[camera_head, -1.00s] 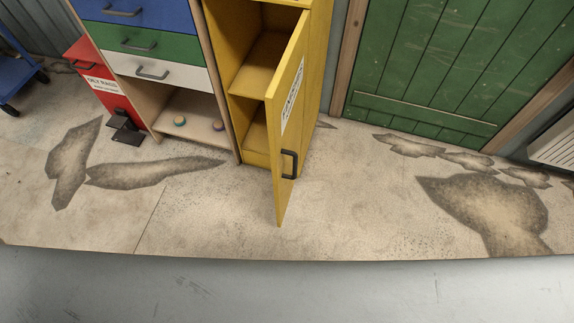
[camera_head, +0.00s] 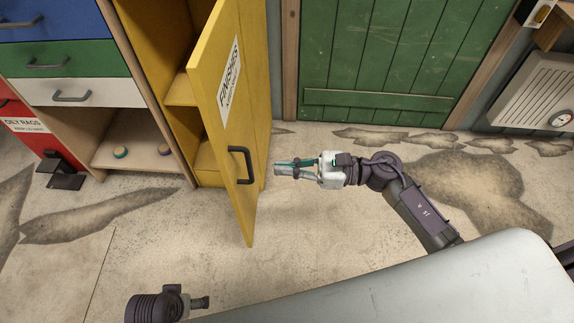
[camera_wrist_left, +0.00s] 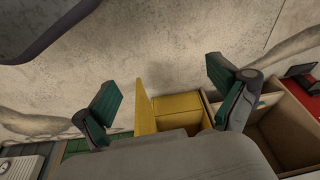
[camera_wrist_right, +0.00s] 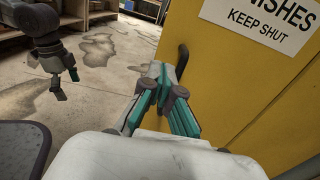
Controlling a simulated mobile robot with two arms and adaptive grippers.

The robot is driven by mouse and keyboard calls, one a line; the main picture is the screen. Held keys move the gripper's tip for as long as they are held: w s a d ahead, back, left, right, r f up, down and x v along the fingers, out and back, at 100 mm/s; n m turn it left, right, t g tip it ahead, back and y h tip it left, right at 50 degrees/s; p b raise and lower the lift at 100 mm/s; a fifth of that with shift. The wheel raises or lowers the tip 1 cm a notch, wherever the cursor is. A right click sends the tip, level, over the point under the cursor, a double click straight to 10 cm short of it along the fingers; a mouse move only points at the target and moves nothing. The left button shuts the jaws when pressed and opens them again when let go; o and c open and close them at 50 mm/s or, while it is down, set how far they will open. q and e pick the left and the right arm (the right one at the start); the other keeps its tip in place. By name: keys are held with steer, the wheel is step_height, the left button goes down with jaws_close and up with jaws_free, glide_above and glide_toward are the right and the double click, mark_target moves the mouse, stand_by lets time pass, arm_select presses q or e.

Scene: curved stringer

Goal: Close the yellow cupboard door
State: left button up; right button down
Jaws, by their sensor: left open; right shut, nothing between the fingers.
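The yellow cupboard door (camera_head: 228,150) stands swung open in the head view, with a dark handle (camera_head: 240,165) and a "FINISHES" label on its outer face. The yellow cupboard (camera_head: 176,110) is open behind it, showing inner shelves. My right gripper (camera_head: 280,170) is shut and empty, just right of the door's outer face near the handle; I cannot tell whether it touches. In the right wrist view the door (camera_wrist_right: 240,90) fills the right side, with the handle (camera_wrist_right: 182,60) beyond the fingers. My left gripper (camera_wrist_left: 168,100) is open and empty; the door's edge (camera_wrist_left: 146,106) shows between its fingers, farther off.
Blue, green and white drawers (camera_head: 85,93) stand left of the cupboard, above an open shelf with small round items. A red oily-rags bin (camera_head: 25,125) is at far left. A closed green door (camera_head: 375,60) is behind. The floor right of the door is clear.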

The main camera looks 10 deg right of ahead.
mark_target(226, 165)
arm_select(q)
steer(key=f, duration=0.3)
steer(key=shift+s+p, duration=0.2)
steer(key=shift+p, duration=0.15)
arm_select(e)
steer(key=x, duration=1)
steer(key=shift+w+a, duration=0.1)
